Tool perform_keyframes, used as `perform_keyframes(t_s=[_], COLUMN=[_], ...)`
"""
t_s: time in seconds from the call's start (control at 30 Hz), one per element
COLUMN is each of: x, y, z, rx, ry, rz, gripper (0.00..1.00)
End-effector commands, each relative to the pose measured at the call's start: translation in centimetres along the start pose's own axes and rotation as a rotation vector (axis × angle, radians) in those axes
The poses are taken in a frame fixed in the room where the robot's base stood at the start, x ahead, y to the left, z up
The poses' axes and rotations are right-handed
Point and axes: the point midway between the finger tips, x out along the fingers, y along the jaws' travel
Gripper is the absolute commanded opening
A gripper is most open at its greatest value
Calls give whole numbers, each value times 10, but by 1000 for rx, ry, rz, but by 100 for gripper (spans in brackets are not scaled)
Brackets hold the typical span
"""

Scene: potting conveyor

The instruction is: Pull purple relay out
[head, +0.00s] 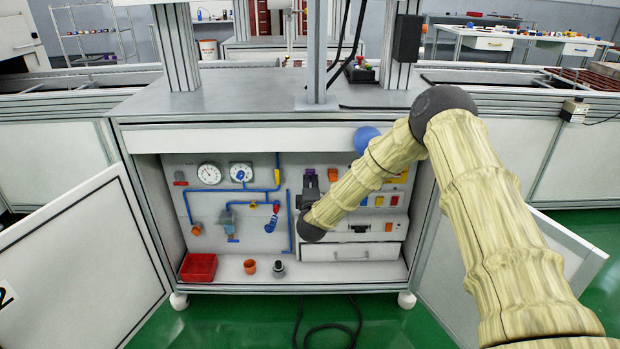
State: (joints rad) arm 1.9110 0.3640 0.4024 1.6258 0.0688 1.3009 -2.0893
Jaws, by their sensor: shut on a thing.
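The purple relay (309,172) shows as a small purple patch on the upper part of the cabinet's back panel, right of the blue pipes. My gripper (309,181) is small and dark in the head view, above the black wrist joint. It is shut on the purple relay, which shows at its tip. Most of the relay is hidden by the gripper. Whether the relay is still seated in its socket cannot be told from this view.
An orange part (332,174) sits just right of the relay. Blue pipes (250,190) and gauges (209,173) lie left. A red bin (198,267), orange cup (250,266) and dark fitting (279,268) stand on the cabinet floor, left of a drawer (352,252). Open doors (85,260) flank the cabinet.

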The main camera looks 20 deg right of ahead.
Motion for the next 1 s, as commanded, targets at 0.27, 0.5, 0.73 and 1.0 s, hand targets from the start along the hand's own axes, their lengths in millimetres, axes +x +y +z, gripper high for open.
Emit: perform_keyframes(t_s=[0.27,0.5,0.73,1.0], x=[-8,-14,-20,-27], y=[0,0,0,1], z=[0,0,0,0], rx=[-1,0,0,0], ry=[0,0,1,1], rz=[-1,-1,-1,0], gripper=[0,0,0,0])
